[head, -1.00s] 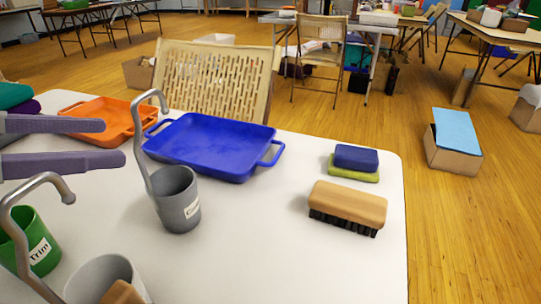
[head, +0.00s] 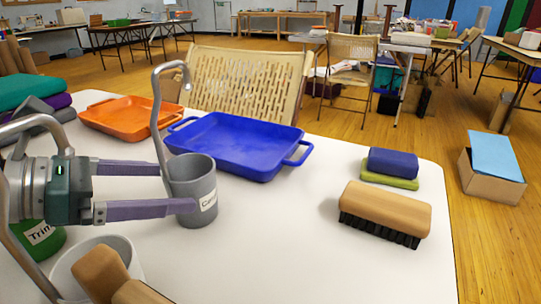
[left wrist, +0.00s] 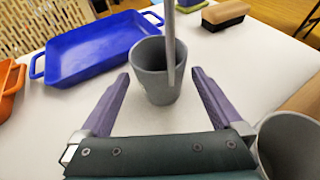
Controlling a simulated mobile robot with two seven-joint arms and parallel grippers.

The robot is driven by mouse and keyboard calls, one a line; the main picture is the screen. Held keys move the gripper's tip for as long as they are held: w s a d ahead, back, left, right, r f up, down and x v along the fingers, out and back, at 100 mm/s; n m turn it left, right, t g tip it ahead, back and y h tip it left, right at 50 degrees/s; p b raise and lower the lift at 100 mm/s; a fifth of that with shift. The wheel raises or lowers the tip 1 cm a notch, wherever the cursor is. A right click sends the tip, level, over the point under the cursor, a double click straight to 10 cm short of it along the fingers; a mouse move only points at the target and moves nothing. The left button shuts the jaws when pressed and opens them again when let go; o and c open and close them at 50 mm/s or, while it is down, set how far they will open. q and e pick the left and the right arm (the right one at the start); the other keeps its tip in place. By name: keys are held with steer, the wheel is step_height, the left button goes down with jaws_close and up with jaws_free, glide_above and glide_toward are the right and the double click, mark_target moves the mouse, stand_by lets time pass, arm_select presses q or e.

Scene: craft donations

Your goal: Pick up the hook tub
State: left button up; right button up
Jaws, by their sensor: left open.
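The grey hook tub (head: 197,186) stands upright on the white table, with a white label and a tall curved hook rising from its rim. It also shows in the left wrist view (left wrist: 155,78), its hook post (left wrist: 170,40) crossing in front. My left gripper (head: 182,188) is level with the tub, pointing at it from the left. In the left wrist view its purple fingers (left wrist: 161,77) are spread, one on each side of the tub's lower part, with visible gaps. Nothing is gripped. My right gripper is not in view.
Behind are a blue tray (head: 240,148) and an orange tray (head: 130,117). A wooden brush (head: 385,205) lies right; table between is clear.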

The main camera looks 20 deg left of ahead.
mark_target(191, 184)
arm_select(q)
steer(key=x, duration=0.4)
steer(key=shift+w+d, duration=0.1)
steer(key=shift+w, duration=0.05)
steer(key=shift+c, duration=0.2)
steer(key=c, duration=1.2)
steer(key=shift+c, duration=0.6)
steer(key=shift+r, duration=0.15)
